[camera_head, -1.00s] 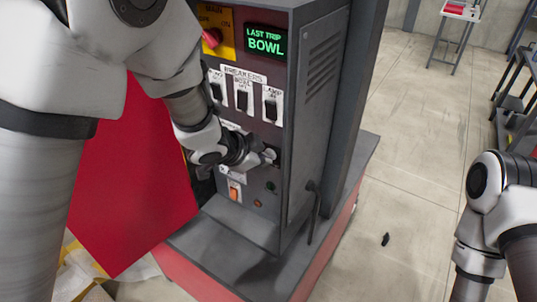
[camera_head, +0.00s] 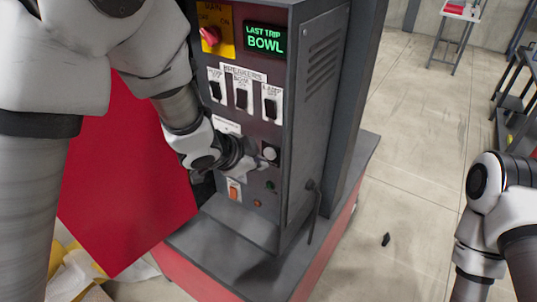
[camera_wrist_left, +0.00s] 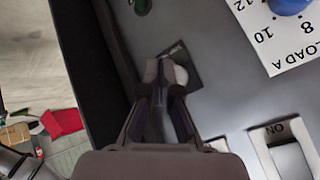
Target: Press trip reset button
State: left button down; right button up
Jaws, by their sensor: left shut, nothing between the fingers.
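A pale round button (camera_head: 270,153) sits on the dark control panel, below the right-hand breaker; no label on it is readable. In the left wrist view the button (camera_wrist_left: 181,76) shows partly behind my fingers, on a small dark plate. My left gripper (camera_head: 260,167) is shut and empty, just below and left of the button in the head view. In the left wrist view its fingertips (camera_wrist_left: 165,66) overlap the button's left side; I cannot tell whether they touch it. The display (camera_head: 264,40) above reads "LAST TRIP BOWL". My right gripper is out of view.
Breaker switches (camera_head: 241,99) and a red rotary switch (camera_head: 210,37) are higher on the panel. An orange rocker (camera_head: 234,190) and a green button (camera_head: 269,186) are below. A red panel (camera_head: 125,190) stands left of the cabinet. The floor to the right is mostly clear.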

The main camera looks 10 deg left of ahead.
pick_arm(q)
jog(key=s, duration=0.1)
jog(key=s+a+b, duration=0.1)
jog(key=s, duration=0.2)
jog(key=shift+s+a+b, duration=0.3)
jog(key=shift+s+a, duration=0.05)
dwell(0.5)
